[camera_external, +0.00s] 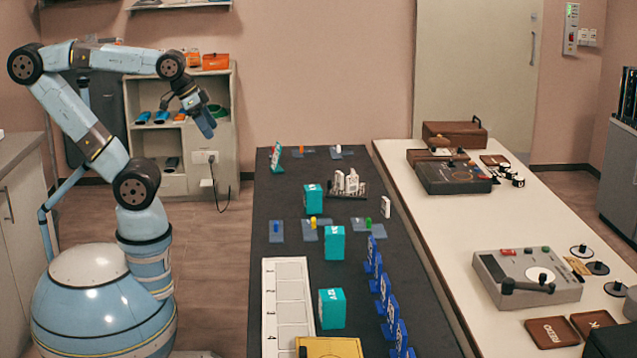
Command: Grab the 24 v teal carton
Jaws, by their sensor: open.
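Three teal cartons stand upright on the dark table: a far one (313,199), a middle one (334,243) and a near one (331,309). A smaller teal item (277,158) stands at the table's far left corner. My gripper (204,126) is open and empty, hanging in the air left of the table, well above and apart from the cartons.
A white numbered strip (288,300) and a yellow case (330,347) lie left of and before the near carton. Blue stands (384,290) line its right. A rack (347,189) of white pieces sits beside the far carton. A shelf unit (215,150) stands behind my gripper.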

